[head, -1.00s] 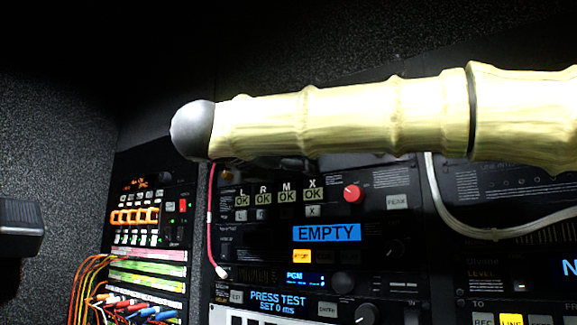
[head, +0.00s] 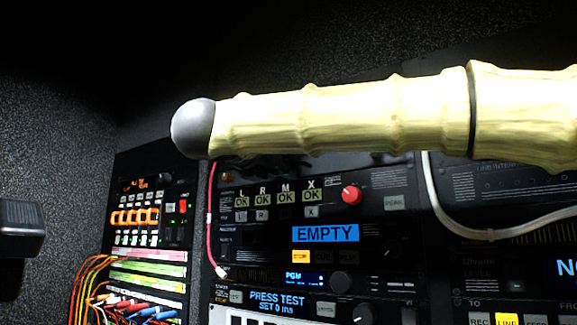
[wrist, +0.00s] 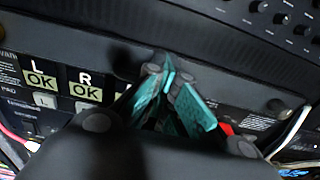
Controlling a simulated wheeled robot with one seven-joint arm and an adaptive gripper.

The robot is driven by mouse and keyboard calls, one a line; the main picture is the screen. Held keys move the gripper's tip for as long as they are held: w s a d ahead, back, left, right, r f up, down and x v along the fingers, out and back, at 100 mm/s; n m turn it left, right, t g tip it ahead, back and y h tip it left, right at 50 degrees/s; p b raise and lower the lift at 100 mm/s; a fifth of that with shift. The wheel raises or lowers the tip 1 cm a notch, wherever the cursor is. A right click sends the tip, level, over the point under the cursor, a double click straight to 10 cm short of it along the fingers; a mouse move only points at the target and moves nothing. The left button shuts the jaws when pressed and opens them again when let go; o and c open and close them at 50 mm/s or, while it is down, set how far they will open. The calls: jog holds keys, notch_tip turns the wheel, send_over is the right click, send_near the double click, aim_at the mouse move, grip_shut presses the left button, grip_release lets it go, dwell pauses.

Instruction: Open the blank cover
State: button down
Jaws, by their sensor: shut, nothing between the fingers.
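My gripper (wrist: 172,92) is in the wrist view, its teal fingertips together and empty. The tips are in front of a dark plain strip (wrist: 110,55) that runs across the rack just above the L and R "OK" tiles. This strip may be the blank cover; I cannot tell for sure, nor whether the tips touch it. In the head view my pale ribbed arm crosses in front of the rack above the "OK" tiles (head: 277,198).
Below the tiles are an "EMPTY" display (head: 326,233) and a "PRESS TEST" display (head: 277,301). A red knob (head: 351,195) juts out at the right. A white cable (head: 440,205) hangs beside it, and a thin red cable (head: 210,220) hangs on the left. Knobs (wrist: 282,18) show at the wrist view's top right.

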jog(key=shift+a+r+g+y+b, duration=0.1)
jog(key=shift+g+y+b, duration=0.3)
jog(key=shift+g+b, duration=0.2)
jog(key=shift+s+a+r+g+y+p, duration=0.1)
jog(key=shift+r+g+y+p, duration=0.1)
jog(key=shift+r+g+y, duration=0.85)
jog(key=shift+s+a+g+y+p, duration=0.15)
jog(key=shift+g+y, duration=0.55)
jog(key=shift+g, duration=0.9)
jog(key=shift+w+d+r+g+y+p, duration=0.1)
jog(key=shift+r+g+y+p, duration=0.15)
jog(key=shift+r+g+y, duration=0.8)
jog(key=shift+f+g, duration=0.35)
jog(key=shift+g, duration=0.55)
jog(key=c, duration=1.8)
grip_release()
jog(key=shift+o, duration=1.3)
